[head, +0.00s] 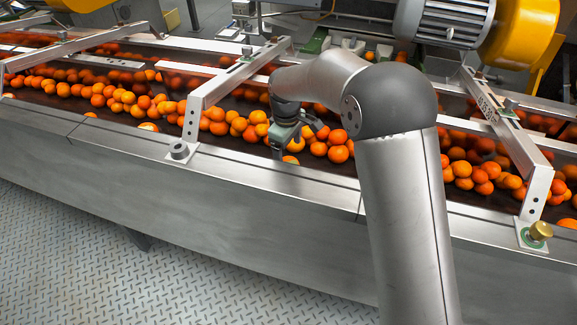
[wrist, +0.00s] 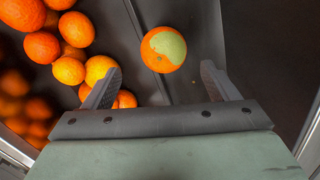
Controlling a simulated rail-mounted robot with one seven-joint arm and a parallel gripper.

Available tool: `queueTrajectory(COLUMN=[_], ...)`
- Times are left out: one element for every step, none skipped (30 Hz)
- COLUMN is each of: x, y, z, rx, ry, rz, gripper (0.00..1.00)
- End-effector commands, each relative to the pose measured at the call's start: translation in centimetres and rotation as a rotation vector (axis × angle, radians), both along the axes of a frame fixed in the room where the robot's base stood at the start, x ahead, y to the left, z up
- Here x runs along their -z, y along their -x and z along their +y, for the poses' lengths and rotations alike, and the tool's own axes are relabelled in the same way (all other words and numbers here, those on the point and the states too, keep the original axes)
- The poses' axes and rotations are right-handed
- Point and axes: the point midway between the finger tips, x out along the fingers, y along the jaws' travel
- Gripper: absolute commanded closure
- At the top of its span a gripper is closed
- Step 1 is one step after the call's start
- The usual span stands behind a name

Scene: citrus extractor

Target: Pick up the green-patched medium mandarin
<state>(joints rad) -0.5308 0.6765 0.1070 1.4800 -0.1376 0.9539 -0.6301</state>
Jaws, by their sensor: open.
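The green-patched mandarin (wrist: 163,49) shows in the wrist view as an orange fruit with a pale green patch on its upper right side. It lies apart from the other fruit on the dark belt. My gripper (wrist: 161,70) is open, with one finger to the lower left of the mandarin and one to the lower right. The mandarin is just beyond the fingertips in the picture, and nothing is held. In the head view my gripper (head: 284,148) points down over the near side of the belt. A fruit (head: 291,159) is partly visible by it; its patch cannot be made out.
Several oranges (wrist: 69,70) cluster at the left in the wrist view, some close to the left finger. The belt right of the mandarin is bare. In the head view, a steel side wall (head: 230,175) edges the belt, and metal brackets (head: 215,90) cross above it.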

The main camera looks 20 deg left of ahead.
Motion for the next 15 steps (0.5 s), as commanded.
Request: queueTrajectory(x=[0.3, 0.5, 0.7, 0.9, 1.2, 1.8, 2.2, 2.7, 3.3, 3.8, 4.2, 4.7, 5.0, 5.3, 5.5], y=[0.0, 0.0, 0.0, 0.0, 0.1, 0.2, 0.2, 0.3, 0.3, 0.3, 0.3, 0.2, 0.2, 0.1, 0.1], z=[0.0, 0.0, 0.0, 0.0, 0.1, 0.1, 0.1, 0.2, 0.2, 0.2, 0.2, 0.2, 0.2, 0.2, 0.2], rx=[0.000, 0.000, 0.000, 0.000, -0.001, -0.001, -0.002, -0.002, -0.002, -0.002, -0.001, 0.000, 0.000, 0.000, 0.000], ry=[0.000, 0.000, 0.000, 0.000, 0.001, 0.002, 0.002, 0.002, 0.002, 0.003, 0.002, 0.002, 0.002, 0.001, 0.001], rz=[0.000, 0.000, 0.000, 0.001, 0.001, 0.003, 0.004, 0.002, 0.004, 0.003, 0.001, 0.001, 0.001, 0.000, 0.000], gripper=[0.19, 0.19, 0.19, 0.19, 0.19, 0.19, 0.19, 0.19, 0.19, 0.19, 0.19, 0.19, 0.19, 0.19, 0.19])
